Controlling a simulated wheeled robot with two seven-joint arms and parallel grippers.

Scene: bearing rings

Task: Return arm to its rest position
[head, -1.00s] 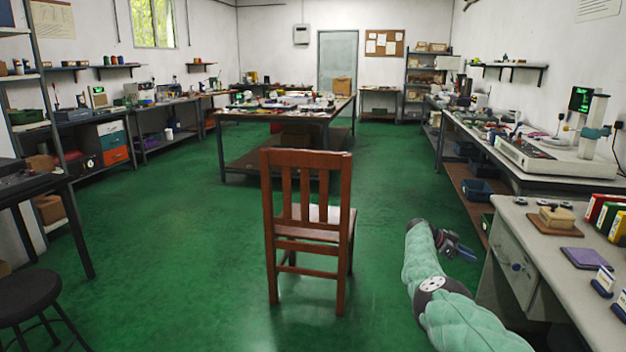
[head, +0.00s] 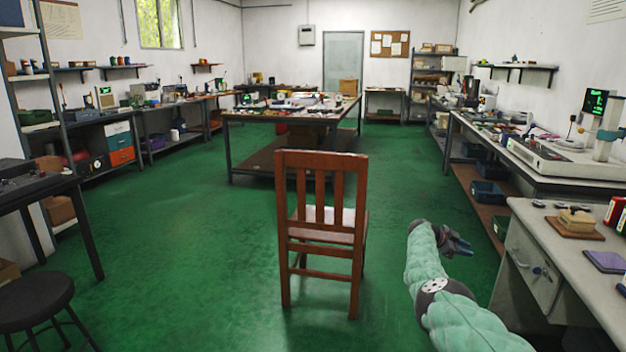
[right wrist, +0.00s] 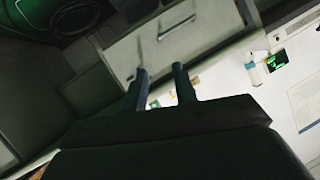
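My right arm (head: 437,285), in a pale green padded cover, reaches forward from the bottom right of the head view. Its dark right gripper (head: 466,246) hangs over the green floor, left of the grey desk. In the right wrist view the two dark fingers of the right gripper (right wrist: 162,84) stand apart, with nothing between them. My left arm and left gripper are not in view.
The grey desk (head: 528,222) with a drawer is close on the right; small dark round pieces and a wooden block (head: 576,219) lie on it. A wooden chair (head: 322,225) stands ahead, a black stool (head: 36,300) at lower left. Green floor is clear between them.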

